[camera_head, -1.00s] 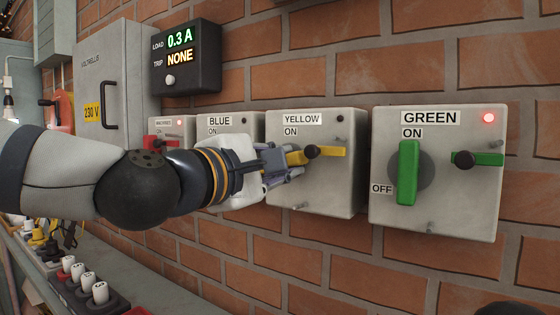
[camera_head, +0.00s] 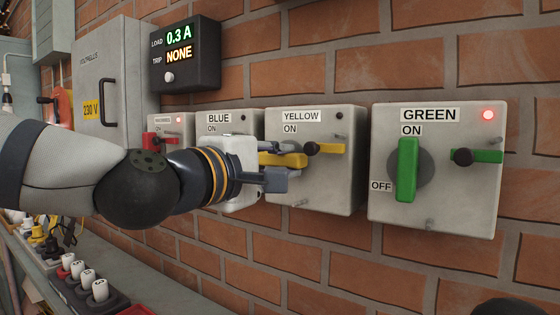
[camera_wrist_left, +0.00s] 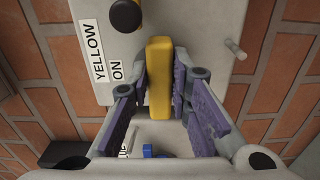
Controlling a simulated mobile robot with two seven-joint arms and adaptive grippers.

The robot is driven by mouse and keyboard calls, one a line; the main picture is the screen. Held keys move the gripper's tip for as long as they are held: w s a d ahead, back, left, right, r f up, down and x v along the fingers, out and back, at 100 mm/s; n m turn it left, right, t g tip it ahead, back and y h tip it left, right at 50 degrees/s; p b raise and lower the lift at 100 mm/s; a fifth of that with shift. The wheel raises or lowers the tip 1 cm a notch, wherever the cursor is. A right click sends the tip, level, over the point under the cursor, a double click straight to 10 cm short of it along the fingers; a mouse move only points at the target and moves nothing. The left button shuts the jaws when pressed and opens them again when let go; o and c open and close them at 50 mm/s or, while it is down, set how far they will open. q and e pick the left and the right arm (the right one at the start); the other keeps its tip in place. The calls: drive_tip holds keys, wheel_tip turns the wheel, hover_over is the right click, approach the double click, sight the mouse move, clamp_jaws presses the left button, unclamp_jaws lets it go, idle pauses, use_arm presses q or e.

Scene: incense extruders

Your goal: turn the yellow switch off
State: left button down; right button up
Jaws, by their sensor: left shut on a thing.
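The yellow switch box (camera_head: 322,190) hangs on the brick wall between the blue and green boxes, with an ON label at its upper left. Its yellow handle (camera_head: 278,158) lies roughly level, its end pointing left. A yellow bar with a black knob (camera_head: 311,149) sits at the box's right; the knob also shows in the left wrist view (camera_wrist_left: 126,15). My left gripper (camera_head: 284,170) is shut on the yellow handle, which stands between its purple-padded fingers in the left wrist view (camera_wrist_left: 159,75). The box's lamp (camera_head: 339,115) is dark. No OFF label shows on this box.
The green box (camera_head: 438,215) at right has an upright handle and a lit red lamp. The blue box (camera_head: 220,122) is partly hidden behind my gripper. A display (camera_head: 185,55) reads 0.3 A and NONE. Plugs (camera_head: 83,280) stand on a shelf at lower left.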

use_arm(q)
drive_tip(key=c, duration=1.5)
unclamp_jaws()
drive_tip(key=v, duration=1.2)
